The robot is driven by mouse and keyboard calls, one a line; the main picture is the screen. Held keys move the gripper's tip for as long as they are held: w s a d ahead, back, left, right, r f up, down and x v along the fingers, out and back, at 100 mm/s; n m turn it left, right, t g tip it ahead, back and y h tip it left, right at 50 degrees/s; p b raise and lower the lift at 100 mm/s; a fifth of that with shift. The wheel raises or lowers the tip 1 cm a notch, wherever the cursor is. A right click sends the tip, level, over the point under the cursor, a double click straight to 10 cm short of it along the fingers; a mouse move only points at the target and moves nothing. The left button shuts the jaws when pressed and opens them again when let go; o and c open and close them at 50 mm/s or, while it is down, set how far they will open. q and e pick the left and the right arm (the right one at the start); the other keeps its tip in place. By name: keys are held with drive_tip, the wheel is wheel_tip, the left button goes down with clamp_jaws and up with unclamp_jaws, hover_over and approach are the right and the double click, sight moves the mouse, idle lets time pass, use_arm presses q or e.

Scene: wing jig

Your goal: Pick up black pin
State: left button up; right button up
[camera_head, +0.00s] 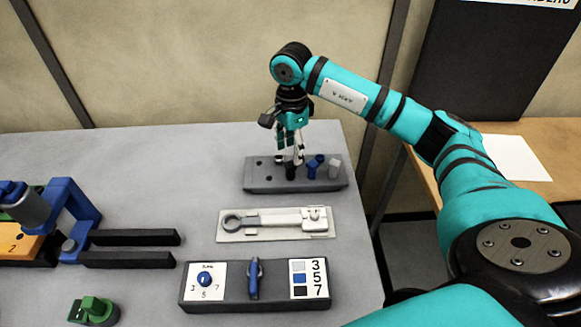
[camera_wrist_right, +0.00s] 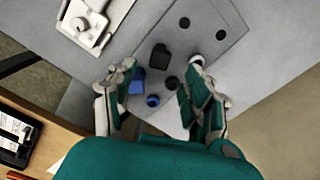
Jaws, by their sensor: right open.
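The black pin (camera_head: 291,171) stands upright in the grey pin block (camera_head: 258,181) on the table. In the right wrist view the black pin (camera_wrist_right: 160,56) shows between and just ahead of my fingertips. My right gripper (camera_head: 295,152) points down just above the block, close over the black pin. In the wrist view my right gripper (camera_wrist_right: 158,80) has its fingers spread, with nothing between them that looks gripped. Whether a finger touches the pin cannot be told. My left gripper is not in view.
Blue pins (camera_head: 313,169) and a light grey pin (camera_head: 335,169) stand close right of the black pin. A white tool tray (camera_head: 245,235) and a dark panel with a blue handle (camera_head: 254,280) lie nearer. A blue fixture with black bars (camera_head: 130,259) stands left.

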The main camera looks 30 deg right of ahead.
sight(290, 164)
wheel_tip(290, 164, down, 2)
drive_tip(key=shift+f, duration=0.1)
wheel_tip(290, 164, down, 4)
drive_tip(key=shift+s+a+f+p, duration=0.1)
drive_tip(key=shift+a+f+p, duration=0.05)
drive_tip(key=shift+p, duration=1.05)
drive_tip(key=shift+f, duration=0.3)
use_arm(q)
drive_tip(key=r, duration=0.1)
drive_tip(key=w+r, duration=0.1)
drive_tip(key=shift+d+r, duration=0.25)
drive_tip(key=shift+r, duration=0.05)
use_arm(e)
drive_tip(key=shift+c, duration=0.4)
clamp_jaws()
